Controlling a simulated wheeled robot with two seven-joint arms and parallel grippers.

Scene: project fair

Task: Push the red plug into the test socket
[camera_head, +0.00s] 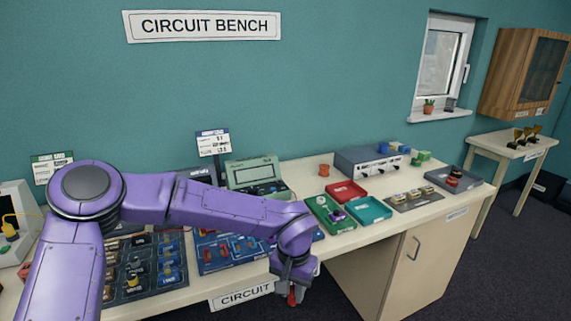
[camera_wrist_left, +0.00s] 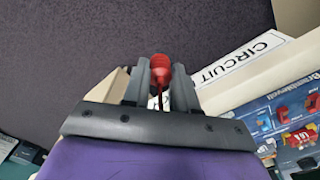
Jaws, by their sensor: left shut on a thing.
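My left gripper (camera_head: 291,285) is shut on the red plug (camera_wrist_left: 160,66), whose rounded red body shows between the two dark fingers in the left wrist view. A red part of the plug also shows below the fingers in the head view (camera_head: 292,299). The gripper is at the front edge of the bench, just right of the CIRCUIT sign, with dark floor behind the plug in the wrist view. I cannot make out which opening is the test socket; my left arm covers part of the bench. My right gripper is not in view.
The bench (camera_head: 330,245) carries a blue board (camera_head: 213,262) with coloured parts, a green instrument (camera_head: 253,172), a grey box with knobs (camera_head: 368,160), and red (camera_head: 346,192), green (camera_head: 322,207) and teal (camera_head: 368,211) trays. A CIRCUIT sign (camera_head: 240,295) hangs on the front edge.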

